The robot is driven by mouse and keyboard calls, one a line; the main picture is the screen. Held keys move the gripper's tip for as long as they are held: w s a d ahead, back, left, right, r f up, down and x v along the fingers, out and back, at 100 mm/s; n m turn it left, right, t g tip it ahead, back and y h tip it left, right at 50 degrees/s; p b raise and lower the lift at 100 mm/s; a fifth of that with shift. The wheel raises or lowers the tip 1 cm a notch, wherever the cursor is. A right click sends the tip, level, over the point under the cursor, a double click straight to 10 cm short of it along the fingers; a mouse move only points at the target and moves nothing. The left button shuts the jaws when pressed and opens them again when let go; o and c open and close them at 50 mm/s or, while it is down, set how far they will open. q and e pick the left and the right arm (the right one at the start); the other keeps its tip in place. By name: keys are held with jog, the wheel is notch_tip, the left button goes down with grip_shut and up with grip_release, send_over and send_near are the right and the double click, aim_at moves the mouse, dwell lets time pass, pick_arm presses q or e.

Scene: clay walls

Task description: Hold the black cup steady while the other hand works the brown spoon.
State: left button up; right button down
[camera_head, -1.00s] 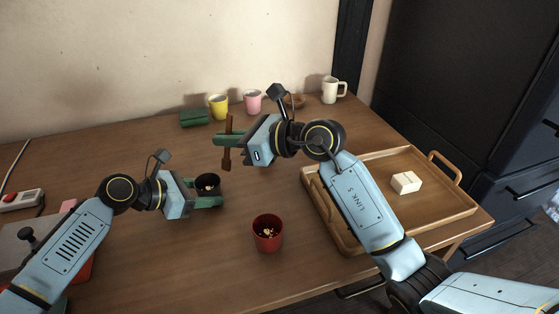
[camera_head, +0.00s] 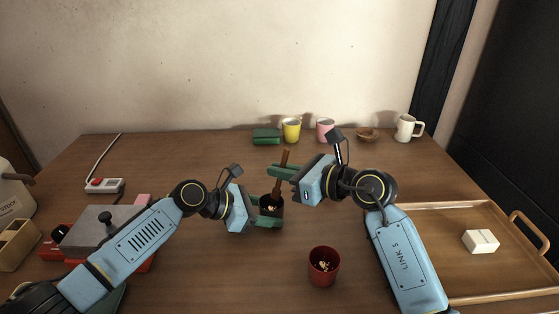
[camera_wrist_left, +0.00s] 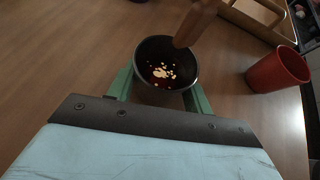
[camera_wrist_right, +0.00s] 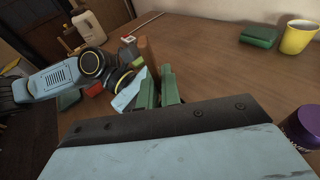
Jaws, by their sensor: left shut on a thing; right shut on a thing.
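The black cup (camera_head: 272,212) stands upright on the table, with small pale and red bits inside, seen in the left wrist view (camera_wrist_left: 150,72). My left gripper (camera_head: 268,212) is shut on it, one green finger on each side. The brown spoon (camera_head: 284,163) is held tilted by my right gripper (camera_head: 279,172), which is shut on it. The spoon's lower end reaches the cup's mouth; in the left wrist view the spoon (camera_wrist_left: 196,22) hangs over the cup's far rim. I cannot tell whether it touches the contents.
A red cup (camera_head: 324,268) with bits inside stands in front. A wooden tray (camera_head: 440,222) with a white block (camera_head: 481,241) is at right. Yellow (camera_head: 291,130), pink (camera_head: 325,130) and white mugs (camera_head: 406,128) line the back. A grey-and-red device (camera_head: 95,232) is at left.

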aim_at(277, 190)
jog(key=shift+w+a+f, duration=0.1)
jog(key=shift+a+f, duration=0.1)
jog(key=shift+f, duration=0.85)
jog(key=shift+w+a+f, duration=0.15)
jog(key=shift+f, duration=0.95)
jog(key=shift+w+a+f, duration=0.1)
jog(key=shift+a+f, duration=0.1)
jog(key=shift+f, duration=0.85)
jog(key=shift+s, duration=0.1)
